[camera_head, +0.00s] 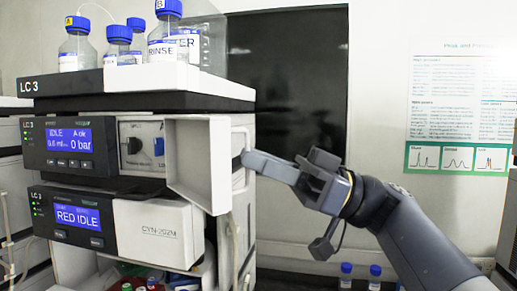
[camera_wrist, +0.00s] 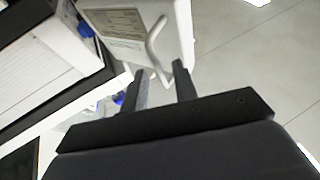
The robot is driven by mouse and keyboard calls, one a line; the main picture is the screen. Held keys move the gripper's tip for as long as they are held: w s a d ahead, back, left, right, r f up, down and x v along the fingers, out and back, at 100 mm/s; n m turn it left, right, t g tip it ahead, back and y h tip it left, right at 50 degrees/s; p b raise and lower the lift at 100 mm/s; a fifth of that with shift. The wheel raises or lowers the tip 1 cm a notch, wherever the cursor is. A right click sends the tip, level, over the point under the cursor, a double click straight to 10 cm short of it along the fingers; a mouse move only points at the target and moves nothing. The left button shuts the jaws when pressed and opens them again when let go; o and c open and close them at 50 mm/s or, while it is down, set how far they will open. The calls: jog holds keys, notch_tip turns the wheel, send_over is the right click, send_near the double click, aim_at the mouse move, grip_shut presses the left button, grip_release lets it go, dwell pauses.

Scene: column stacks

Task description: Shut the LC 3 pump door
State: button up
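The LC 3 pump module (camera_head: 70,146) has a blue display reading IDLE and 0 bar. Its white pump door (camera_head: 199,160) stands open, swung out at the right of the front. The bay behind it (camera_head: 142,165) shows a black knob and a blue part. My gripper (camera_head: 246,158) is right of the door, its fingers pointing left close to the stack's side; contact cannot be told. In the wrist view, the fingers (camera_wrist: 161,86) are apart. Beyond them is a white panel (camera_wrist: 175,25) with a label and curved handle; the handle's lower end appears between the fingertips.
Blue-capped bottles (camera_head: 118,42) stand on top of the stack. A second module (camera_head: 158,232) reading RED IDLE sits below the pump. Small blue-capped vials (camera_head: 375,277) stand at the lower right. A poster (camera_head: 462,110) hangs on the wall.

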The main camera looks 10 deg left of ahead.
jog(key=shift+s+a+r, duration=0.1)
jog(key=shift+a, duration=0.2)
jog(key=shift+c, duration=0.5)
grip_shut()
